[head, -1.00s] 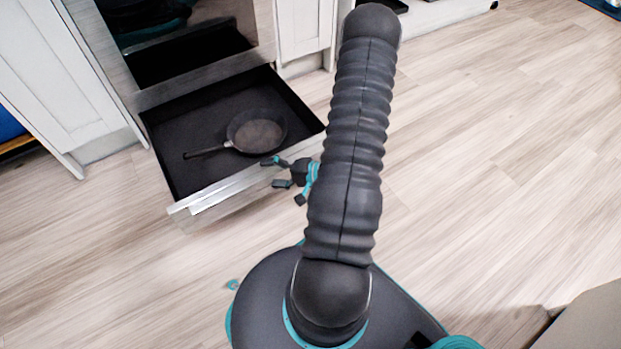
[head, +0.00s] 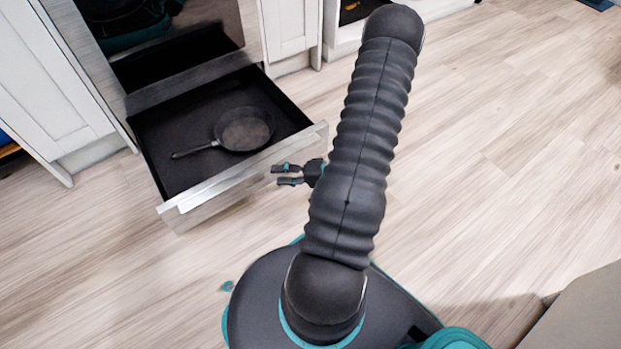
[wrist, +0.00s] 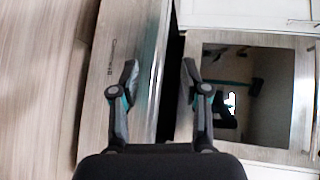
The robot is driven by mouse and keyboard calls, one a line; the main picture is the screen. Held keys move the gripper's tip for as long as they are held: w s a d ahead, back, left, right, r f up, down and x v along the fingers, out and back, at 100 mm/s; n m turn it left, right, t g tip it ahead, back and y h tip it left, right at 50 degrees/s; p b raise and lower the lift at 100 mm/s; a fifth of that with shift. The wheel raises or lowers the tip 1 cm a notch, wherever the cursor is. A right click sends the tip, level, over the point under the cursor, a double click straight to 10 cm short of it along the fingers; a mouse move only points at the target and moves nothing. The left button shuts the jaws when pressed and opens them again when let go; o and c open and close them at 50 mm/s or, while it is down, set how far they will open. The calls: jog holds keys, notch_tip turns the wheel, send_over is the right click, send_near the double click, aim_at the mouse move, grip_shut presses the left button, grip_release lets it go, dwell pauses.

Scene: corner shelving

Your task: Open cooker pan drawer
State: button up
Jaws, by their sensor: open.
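The cooker pan drawer (head: 237,179) stands pulled out below the cooker's dark glass door in the head view. Its black inside shows, with a dark frying pan (head: 243,130) lying in it, handle to the left. My gripper (head: 281,175) is open and empty, just outside the drawer front near its right end. In the wrist view my gripper (wrist: 160,78) has its fingers spread, with the drawer front (wrist: 120,72) behind the left finger and the cooker door (wrist: 252,98) behind the right one. I cannot tell whether a finger touches the drawer.
A white cabinet (head: 47,80) stands left of the cooker and another (head: 291,30) stands right of it. A white unit (head: 345,35) stands further right. The wooden floor (head: 500,130) to the right is clear.

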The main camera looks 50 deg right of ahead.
jog(key=f+v, duration=0.1)
jog(key=v, duration=0.6)
jog(key=shift+s+d+f, duration=0.25)
jog(key=shift+s+f, duration=0.05)
jog(key=shift+s, duration=0.3)
dwell(0.8)
jog(key=w+a+r+n+g+p, duration=0.1)
jog(key=a+r+n+g+p, duration=0.15)
jog(key=a+r+g, duration=0.4)
jog(key=w+a+r+n+g+h+p, duration=0.1)
jog(key=a+r+n, duration=0.2)
jog(key=r, duration=0.6)
jog(key=w+a+r+n+g+p, duration=0.1)
jog(key=a+r+n+g+p, duration=0.15)
jog(key=a+r+g, duration=0.4)
jog(key=s+a+r+n+t+h+p, duration=0.1)
jog(key=s+a+r+t+h, duration=0.1)
jog(key=r, duration=0.6)
jog(key=s+a+r+n+t+h+p, duration=0.1)
jog(key=a+r+t+h+p, duration=0.1)
jog(key=r, duration=0.5)
jog(key=s+a+r+n+t+h+p, duration=0.1)
jog(key=s+a+r+t+h, duration=0.1)
jog(key=r, duration=0.6)
jog(key=shift+s+a+r+t+h+p, duration=0.35)
jog(key=shift+a+t+h, duration=0.25)
jog(key=shift+a+h, duration=0.35)
jog(key=shift+d, duration=0.1)
